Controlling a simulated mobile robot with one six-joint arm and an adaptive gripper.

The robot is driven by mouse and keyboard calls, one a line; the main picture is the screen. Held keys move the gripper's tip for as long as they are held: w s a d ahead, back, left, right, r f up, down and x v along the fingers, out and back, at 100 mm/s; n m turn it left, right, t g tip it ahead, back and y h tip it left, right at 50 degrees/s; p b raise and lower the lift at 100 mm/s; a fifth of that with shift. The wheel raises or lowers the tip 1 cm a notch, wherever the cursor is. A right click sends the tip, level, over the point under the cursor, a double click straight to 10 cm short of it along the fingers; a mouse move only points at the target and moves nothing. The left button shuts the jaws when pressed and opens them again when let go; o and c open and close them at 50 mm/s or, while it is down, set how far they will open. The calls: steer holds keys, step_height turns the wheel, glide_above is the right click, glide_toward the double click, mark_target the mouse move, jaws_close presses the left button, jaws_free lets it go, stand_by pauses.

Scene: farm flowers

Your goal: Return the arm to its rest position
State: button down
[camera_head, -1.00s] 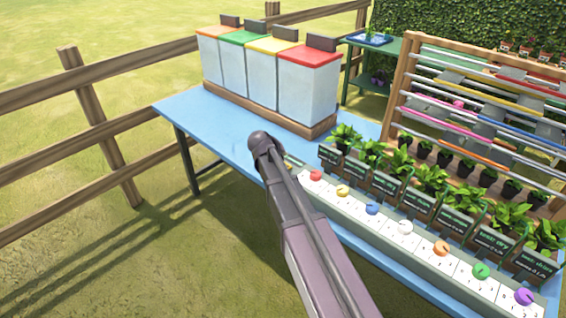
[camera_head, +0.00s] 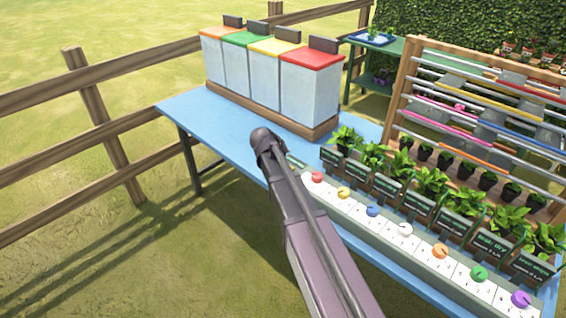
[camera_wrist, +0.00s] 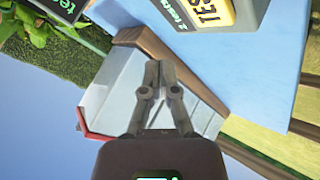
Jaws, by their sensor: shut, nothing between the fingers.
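My gripper (camera_wrist: 159,75) shows in the wrist view with its two fingertips together, shut and empty. In that view it lies in front of a white bin with a red lid (camera_wrist: 97,137), which appears turned on its side. In the head view my arm reaches up from the bottom edge over the near side of the blue table (camera_head: 203,110). My gripper itself cannot be made out in the head view.
Bins with orange, green, yellow and red lids (camera_head: 312,60) stand at the table's back. A long panel with coloured dials (camera_head: 404,230) and potted plants (camera_head: 430,182) line the right. A wooden fence (camera_head: 104,125) runs at left. Grass is open at front left.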

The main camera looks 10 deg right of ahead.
steer(key=s+g+y+p, duration=0.5)
steer(key=s+g+y, duration=0.1)
steer(key=s, duration=2.2)
steer(key=shift+s+d+f+m+g, duration=0.15)
steer(key=shift+s+m+g, duration=0.15)
steer(key=shift+s+g, duration=0.1)
steer(key=shift+w, duration=0.1)
stand_by(4.7)
